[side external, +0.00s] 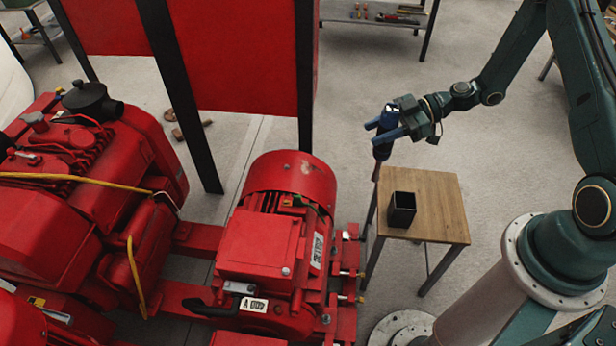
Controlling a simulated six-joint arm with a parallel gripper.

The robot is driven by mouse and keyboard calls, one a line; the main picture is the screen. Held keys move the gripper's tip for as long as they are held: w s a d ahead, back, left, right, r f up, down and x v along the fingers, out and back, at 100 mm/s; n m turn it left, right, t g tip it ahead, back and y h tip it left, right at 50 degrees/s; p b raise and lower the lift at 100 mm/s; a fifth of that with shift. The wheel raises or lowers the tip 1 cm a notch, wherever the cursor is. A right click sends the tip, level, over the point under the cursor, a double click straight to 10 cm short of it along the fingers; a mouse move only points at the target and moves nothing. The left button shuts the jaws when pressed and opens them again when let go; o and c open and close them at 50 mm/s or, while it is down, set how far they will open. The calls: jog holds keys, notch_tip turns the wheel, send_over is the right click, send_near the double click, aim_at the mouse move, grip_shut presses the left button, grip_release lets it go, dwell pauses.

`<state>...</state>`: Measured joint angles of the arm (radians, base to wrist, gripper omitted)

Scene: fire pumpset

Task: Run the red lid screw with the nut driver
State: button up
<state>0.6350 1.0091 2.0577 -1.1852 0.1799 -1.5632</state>
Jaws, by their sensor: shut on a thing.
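My gripper (381,130) is up in the air at the upper right of the pump set, with its blue fingers shut on the nut driver (382,152). The driver hangs upright, with its dark handle at the fingers and its thin shaft pointing down beside the table's back left corner. The red lid (258,248) tops the box on the side of the red motor, below and left of my gripper. A small pale round screw head (285,270) shows near the lid's lower right corner. The driver is well apart from it.
A small wooden table (440,200) bears an open black box (402,208). A red engine (85,170) with yellow cables stands left of the motor (292,180). A tall red panel (240,60) on dark posts rises behind. Bare floor lies between panel and table.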

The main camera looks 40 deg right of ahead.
jog(key=w+a+r, duration=0.2)
jog(key=a, duration=1)
jog(key=w+a+r, duration=0.2)
jog(key=a+r, duration=0.1)
jog(key=a, duration=0.8)
jog(key=shift+w+a+r, duration=0.15)
jog(key=shift+w+a, duration=0.2)
jog(key=shift+a, duration=0.05)
notch_tip(320, 180, down, 8)
jog(key=shift+f, duration=0.85)
dwell(3.2)
jog(key=shift+r, duration=0.15)
